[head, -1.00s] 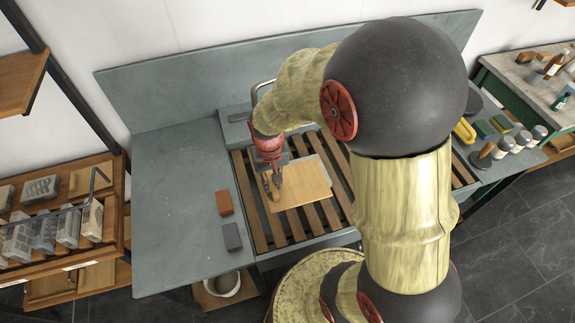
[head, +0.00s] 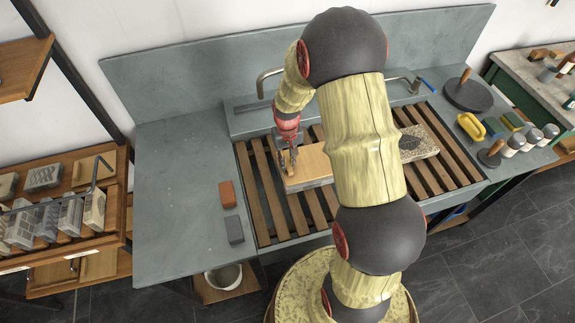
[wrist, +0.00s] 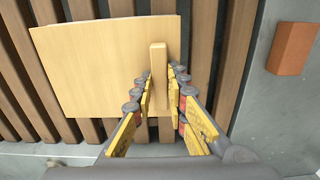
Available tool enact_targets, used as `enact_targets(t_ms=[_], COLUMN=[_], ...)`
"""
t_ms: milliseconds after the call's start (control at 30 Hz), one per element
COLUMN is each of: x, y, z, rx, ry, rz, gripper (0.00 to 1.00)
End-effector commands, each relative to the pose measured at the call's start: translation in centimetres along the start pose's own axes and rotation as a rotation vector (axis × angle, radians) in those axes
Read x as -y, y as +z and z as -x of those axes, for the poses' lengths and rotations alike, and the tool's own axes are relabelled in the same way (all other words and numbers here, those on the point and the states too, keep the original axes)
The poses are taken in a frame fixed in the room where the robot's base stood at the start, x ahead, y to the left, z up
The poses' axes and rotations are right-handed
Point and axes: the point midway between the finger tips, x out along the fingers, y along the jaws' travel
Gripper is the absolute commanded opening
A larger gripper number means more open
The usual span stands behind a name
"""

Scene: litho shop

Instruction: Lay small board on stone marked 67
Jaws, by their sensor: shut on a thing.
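The small board (head: 312,163) is a flat pale wooden panel with a raised wooden bar handle. It also shows in the wrist view (wrist: 100,65), above dark gaps and brown slats. My gripper (head: 289,162) is shut on the handle near the board's left end in the head view; in the wrist view the fingers (wrist: 160,88) straddle the bar. A speckled grey stone (head: 425,148) lies on the slats to the right, partly hidden by my arm. No number is readable. A pale edge shows under the board; I cannot tell what it is.
The slatted sink rack (head: 265,190) has bare slats at left. A red-brown block (head: 227,194) and a grey block (head: 234,229) lie on the left counter. A tap (head: 265,82) stands behind. A round dark disc (head: 468,95) and a yellow object (head: 471,126) sit at right.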

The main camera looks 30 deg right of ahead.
Motion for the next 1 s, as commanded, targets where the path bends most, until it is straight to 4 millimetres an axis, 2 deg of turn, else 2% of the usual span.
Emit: enact_targets(t_ms=[33, 133, 500, 533, 833, 1000], x=[0.0, 0.0, 0.0, 0.0, 0.0, 0.0], y=[0.2, 0.1, 0.1, 0.1, 0.1, 0.1], z=[-1.1, -2.1, -2.5, -2.4, -2.4, -2.4], rx=[0.004, 0.003, 0.001, 0.001, 0.001, 0.001], ry=[0.000, 0.000, 0.000, 0.000, 0.000, 0.000], rz=[0.000, 0.000, 0.000, 0.000, 0.000, 0.000], gripper=[0.00, 0.00, 0.00, 0.16, 0.33, 0.33])
